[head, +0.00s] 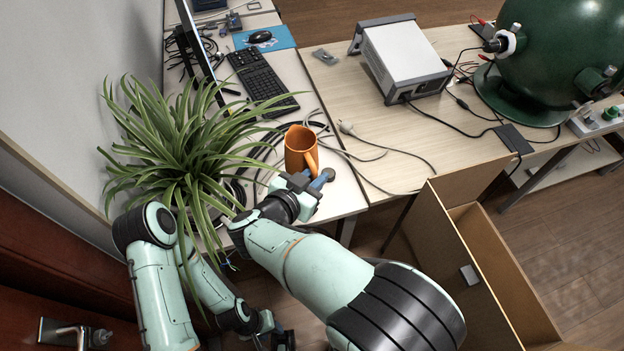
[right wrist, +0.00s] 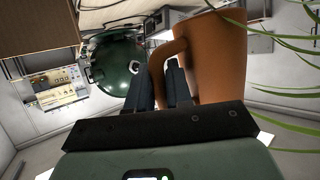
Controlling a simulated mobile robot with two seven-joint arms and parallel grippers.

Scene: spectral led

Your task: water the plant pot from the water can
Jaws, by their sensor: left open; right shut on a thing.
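The water can looks like an orange mug with a side handle (head: 300,150); it also shows large in the right wrist view (right wrist: 205,60). My right gripper (head: 320,184) is shut on its handle, and the handle lies between the fingers in the right wrist view (right wrist: 171,88). The can is nearly upright over the table; I cannot tell whether it touches the top. The plant (head: 185,145), with long green leaves, stands left of the can. Its pot is hidden by leaves and my arms. My left gripper (head: 272,336) is open and empty, low at the bottom.
A keyboard (head: 262,82), a monitor (head: 196,45) and loose cables lie behind the can. A white instrument box (head: 404,58) and a green sphere (head: 556,55) stand on the right table. An open cardboard box (head: 440,235) is at the right. A wall borders the plant's left.

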